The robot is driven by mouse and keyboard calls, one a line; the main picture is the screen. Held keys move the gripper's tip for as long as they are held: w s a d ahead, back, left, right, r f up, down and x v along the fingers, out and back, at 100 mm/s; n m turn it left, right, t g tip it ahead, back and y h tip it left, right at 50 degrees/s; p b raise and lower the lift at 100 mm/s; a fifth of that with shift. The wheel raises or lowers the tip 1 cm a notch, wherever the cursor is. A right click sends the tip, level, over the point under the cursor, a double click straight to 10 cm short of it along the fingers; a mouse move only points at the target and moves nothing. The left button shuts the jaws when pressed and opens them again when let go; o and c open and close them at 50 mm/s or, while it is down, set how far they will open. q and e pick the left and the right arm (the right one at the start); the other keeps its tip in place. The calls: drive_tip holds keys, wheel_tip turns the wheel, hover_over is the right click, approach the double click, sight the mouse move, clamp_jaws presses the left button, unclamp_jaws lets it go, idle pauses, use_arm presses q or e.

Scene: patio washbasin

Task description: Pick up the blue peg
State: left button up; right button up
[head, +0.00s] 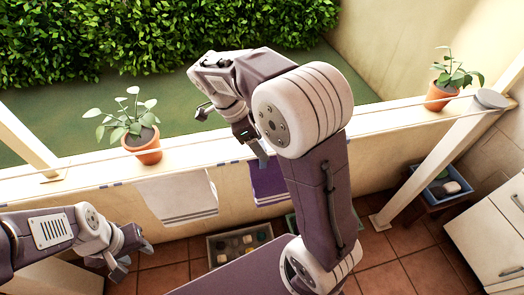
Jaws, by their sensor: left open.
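Small blue marks that look like pegs (112,184) sit along the line in front of the ledge, left of a hanging white towel (178,200). Another small blue mark (221,165) is right of that towel. They are too small to make out in detail. My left gripper (134,260) is at the lower left, below the line and apart from it. Its fingers are spread with nothing between them. My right gripper (232,125) is near the ledge by a purple towel (267,187), partly hidden by its own arm; its opening is unclear.
Potted plants stand on the ledge at left (142,147) and right (441,96). A tray of objects (215,262) is on the tiled floor below the towels. A blue bin (440,188) and white cabinet (490,235) are at right. My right arm blocks the middle.

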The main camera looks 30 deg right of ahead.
drive_tip(key=shift+w+d+f, duration=0.15)
drive_tip(key=shift+w+f, duration=0.05)
drive_tip(key=p+x, duration=0.1)
drive_tip(key=x, duration=0.1)
drive_tip(key=p+x, duration=0.1)
drive_tip(key=x, duration=0.1)
drive_tip(key=shift+w+d+f, duration=0.1)
drive_tip(key=shift+w+f, duration=0.05)
drive_tip(key=shift+d+f, duration=0.1)
drive_tip(key=shift+f, duration=0.15)
drive_tip(key=shift+s, duration=0.35)
drive_tip(key=shift+w, duration=0.2)
clamp_jaws()
use_arm(q)
drive_tip(key=shift+w+r, duration=0.45)
drive_tip(key=shift+r, duration=0.35)
